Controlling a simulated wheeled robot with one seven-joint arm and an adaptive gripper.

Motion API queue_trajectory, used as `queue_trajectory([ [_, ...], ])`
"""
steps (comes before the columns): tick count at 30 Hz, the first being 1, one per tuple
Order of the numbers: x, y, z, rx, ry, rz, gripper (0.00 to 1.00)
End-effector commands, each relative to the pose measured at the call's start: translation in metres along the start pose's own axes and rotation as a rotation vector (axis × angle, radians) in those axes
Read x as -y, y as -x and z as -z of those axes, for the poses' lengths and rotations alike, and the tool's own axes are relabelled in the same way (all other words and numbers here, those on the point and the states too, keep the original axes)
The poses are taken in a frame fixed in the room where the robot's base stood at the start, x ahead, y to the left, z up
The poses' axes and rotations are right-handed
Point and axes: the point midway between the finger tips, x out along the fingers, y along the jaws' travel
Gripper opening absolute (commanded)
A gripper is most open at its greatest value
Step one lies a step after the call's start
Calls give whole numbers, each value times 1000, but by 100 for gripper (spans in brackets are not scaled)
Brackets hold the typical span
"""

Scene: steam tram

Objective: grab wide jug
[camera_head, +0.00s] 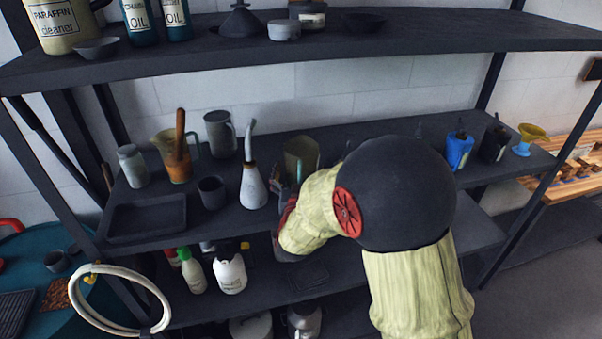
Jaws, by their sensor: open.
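A wide olive-grey jug (302,152) stands on the middle shelf, behind the end of my arm. Its lower part is hidden by my arm and gripper. My gripper (284,186) is at the front of this jug, mostly covered by my pale sleeve-like arm link. It is open, and I cannot tell whether its fingers touch the jug. Two other jugs stand further left on the same shelf: a tall grey one (220,134) and a yellow-brown one (166,146) with a wooden handle sticking out of it.
A white long-spouted bottle (253,188) stands just left of my gripper, beside a dark cup (212,192). A shallow dark tray (147,216) lies at the left. The upper shelf (420,32) overhangs. Blue (459,150) and black containers stand at the right.

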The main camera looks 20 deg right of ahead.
Motion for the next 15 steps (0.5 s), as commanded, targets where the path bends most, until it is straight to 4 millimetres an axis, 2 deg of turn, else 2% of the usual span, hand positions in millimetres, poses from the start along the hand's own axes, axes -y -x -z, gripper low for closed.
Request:
queue_trajectory([
  [4,0,0,0,0,0,0,95],
  [15,0,0,0,0,0,0,74],
])
